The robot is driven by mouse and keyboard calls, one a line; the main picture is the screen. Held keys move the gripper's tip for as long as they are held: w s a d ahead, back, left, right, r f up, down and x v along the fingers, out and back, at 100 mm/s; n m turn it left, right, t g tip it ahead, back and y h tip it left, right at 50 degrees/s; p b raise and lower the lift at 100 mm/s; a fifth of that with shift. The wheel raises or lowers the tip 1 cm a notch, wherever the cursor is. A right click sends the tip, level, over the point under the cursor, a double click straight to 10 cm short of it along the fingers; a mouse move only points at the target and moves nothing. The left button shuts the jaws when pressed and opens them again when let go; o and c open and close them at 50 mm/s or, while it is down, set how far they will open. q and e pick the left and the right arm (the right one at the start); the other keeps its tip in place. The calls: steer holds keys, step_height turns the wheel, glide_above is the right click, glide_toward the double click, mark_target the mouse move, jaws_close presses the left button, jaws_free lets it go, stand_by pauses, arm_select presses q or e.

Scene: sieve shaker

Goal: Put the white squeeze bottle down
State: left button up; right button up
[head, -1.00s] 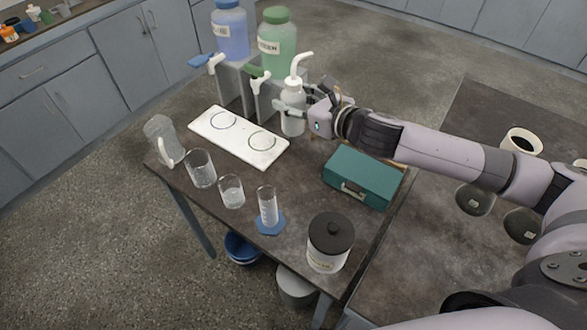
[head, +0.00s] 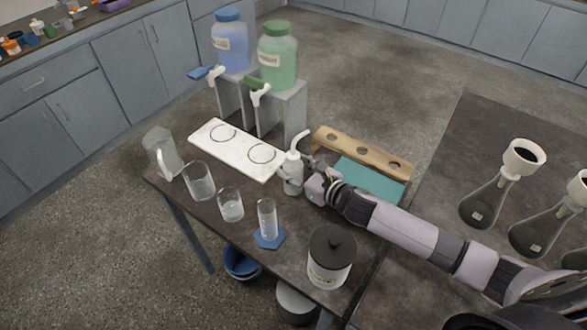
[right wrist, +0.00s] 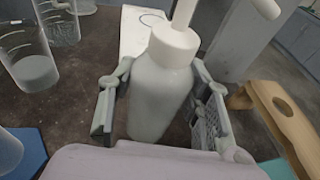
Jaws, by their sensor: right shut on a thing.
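The white squeeze bottle (head: 292,175) with its bent spout is upright over the dark table, just right of the white tray (head: 210,140). My right gripper (head: 302,172) is shut on it from the right side. In the right wrist view the bottle (right wrist: 160,95) stands between the two fingers of my right gripper (right wrist: 158,112). The bottle's base is low, near the table top; I cannot tell whether it touches. My left gripper is not in view.
Beakers (head: 199,181), a pitcher (head: 162,153) and a graduated cylinder (head: 267,219) stand to the left and front. A black-lidded jar (head: 330,262) is in front. A wooden rack (head: 345,146) and teal box (head: 372,182) lie right; blue and green carboys (head: 278,58) stand behind.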

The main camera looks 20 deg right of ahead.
steer(key=shift+f, duration=0.15)
steer(key=shift+f, duration=0.15)
steer(key=o, duration=0.7)
steer(key=shift+r, duration=0.3)
steer(key=b+v, duration=0.2)
steer(key=v, duration=1)
steer(key=shift+f, duration=0.15)
